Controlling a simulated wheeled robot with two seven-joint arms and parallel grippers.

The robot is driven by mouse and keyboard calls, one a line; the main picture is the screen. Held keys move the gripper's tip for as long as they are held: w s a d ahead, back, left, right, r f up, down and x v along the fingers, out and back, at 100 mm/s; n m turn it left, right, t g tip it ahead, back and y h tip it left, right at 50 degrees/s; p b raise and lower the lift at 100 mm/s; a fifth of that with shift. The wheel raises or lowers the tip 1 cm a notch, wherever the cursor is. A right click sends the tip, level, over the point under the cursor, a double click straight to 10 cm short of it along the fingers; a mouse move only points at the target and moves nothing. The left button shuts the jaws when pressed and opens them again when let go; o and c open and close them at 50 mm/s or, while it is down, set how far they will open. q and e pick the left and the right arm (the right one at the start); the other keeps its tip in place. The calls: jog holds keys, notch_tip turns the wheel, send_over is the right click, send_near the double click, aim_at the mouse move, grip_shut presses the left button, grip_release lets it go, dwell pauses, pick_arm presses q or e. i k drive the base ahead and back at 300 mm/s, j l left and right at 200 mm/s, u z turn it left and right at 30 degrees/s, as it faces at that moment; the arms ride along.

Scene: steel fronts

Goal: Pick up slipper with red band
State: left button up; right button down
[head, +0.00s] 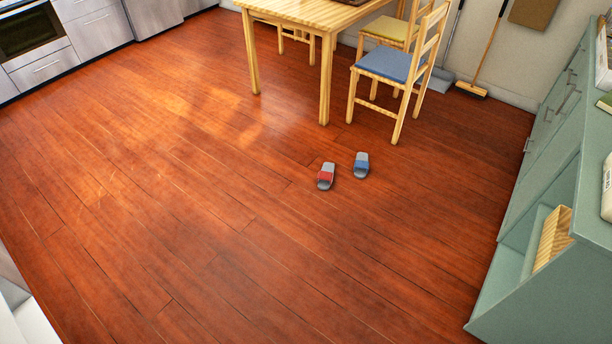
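The slipper with the red band (326,177) lies flat on the wooden floor, a little right of the picture's middle. Its sole is grey. A second slipper with a blue band (361,166) lies just to its right and slightly farther back, with a small gap between them. Neither of my grippers shows in the head view.
A wooden table (326,80) and a chair with a blue seat (392,65) stand behind the slippers. A green cabinet (525,250) runs along the right. A broom (472,89) leans on the back wall. The floor (200,220) in front and left is clear.

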aim_at(324, 178)
jog(key=i+l, duration=0.2)
jog(key=i, duration=0.3)
jog(key=i+l, duration=0.15)
jog(key=i, duration=0.35)
jog(key=i+l+u, duration=0.1)
jog(key=i, duration=0.35)
jog(key=i+l, duration=0.3)
jog(key=i, duration=0.2)
jog(key=i+l+u, duration=0.1)
jog(key=i, duration=0.4)
jog(key=i+l, duration=0.35)
jog(key=i, duration=0.1)
